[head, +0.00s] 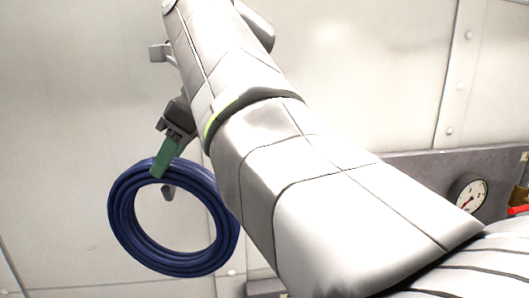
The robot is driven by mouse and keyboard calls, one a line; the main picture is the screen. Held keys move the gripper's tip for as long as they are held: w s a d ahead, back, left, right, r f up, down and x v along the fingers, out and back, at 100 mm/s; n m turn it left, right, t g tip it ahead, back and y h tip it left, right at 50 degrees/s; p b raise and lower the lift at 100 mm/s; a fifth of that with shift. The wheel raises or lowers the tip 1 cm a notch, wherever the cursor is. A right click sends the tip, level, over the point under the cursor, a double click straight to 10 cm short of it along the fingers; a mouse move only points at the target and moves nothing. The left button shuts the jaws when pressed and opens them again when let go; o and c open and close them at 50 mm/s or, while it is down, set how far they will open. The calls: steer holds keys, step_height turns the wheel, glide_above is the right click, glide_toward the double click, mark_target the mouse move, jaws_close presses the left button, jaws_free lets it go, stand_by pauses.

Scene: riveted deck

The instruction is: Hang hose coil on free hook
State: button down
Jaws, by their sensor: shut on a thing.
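The hose coil (122,228) is a dark blue ring of several turns and hangs upright in front of the pale wall. My gripper (164,168) comes down from the upper right and is shut on the top of the coil. A green part reaches from its dark body to the coil's top edge. A grey hook-like bracket (158,53) juts from the wall above the coil, beside my arm, and nothing shows hanging on it. A small grey tip (168,192) shows just inside the ring; I cannot tell what it belongs to. My arm hides the wall to the right.
The pale riveted wall (60,120) is bare at the left. A grey ledge or panel (420,170) with a round gauge (469,197) is at the right. A red item (518,210) is at the right edge. A grey part (265,288) shows low beside my arm.

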steer(key=shift+w+a+f, duration=0.25)
steer(key=shift+w+f, duration=0.45)
steer(key=shift+w, duration=0.3)
steer(key=shift+w+a+f, duration=0.2)
steer(key=shift+w+f, duration=0.5)
steer(key=shift+w, duration=0.25)
steer(key=c, duration=0.9)
jaws_free()
steer(key=shift+f, duration=0.1)
